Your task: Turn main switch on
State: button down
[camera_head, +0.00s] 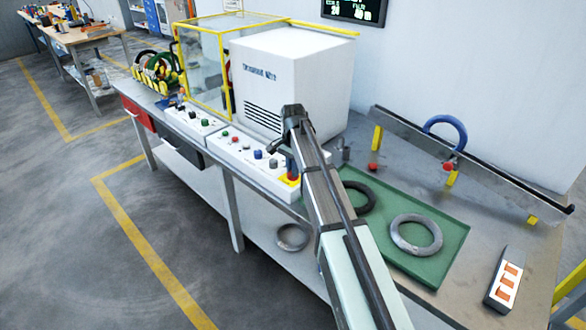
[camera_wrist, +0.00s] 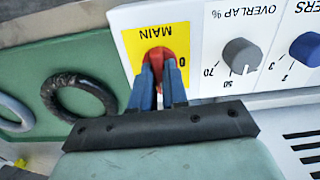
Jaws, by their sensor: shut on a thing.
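The main switch (camera_wrist: 158,58) is a red knob on a yellow plate marked MAIN, with a 0 printed beside it in the wrist view. My gripper (camera_wrist: 158,75) has its blue fingers closed on this red knob. The fingers hide part of the knob, so its exact angle is hard to tell. In the head view the red switch (camera_head: 293,177) shows at the right end of the white control panel (camera_head: 235,155), with my gripper (camera_head: 279,150) at it.
Beside the switch are a grey overlap knob (camera_wrist: 241,56) and a blue knob (camera_wrist: 306,48). A green tray (camera_head: 448,245) with a black coil (camera_head: 357,205) and a grey coil (camera_head: 416,251) lies to the right. A white machine box (camera_head: 300,65) stands behind the panel.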

jog(key=shift+m, duration=0.4)
jog(key=c, duration=1.1)
grip_release()
jog(key=shift+c, duration=0.2)
notch_tip(320, 180, up, 14)
jog(key=shift+f, duration=0.1)
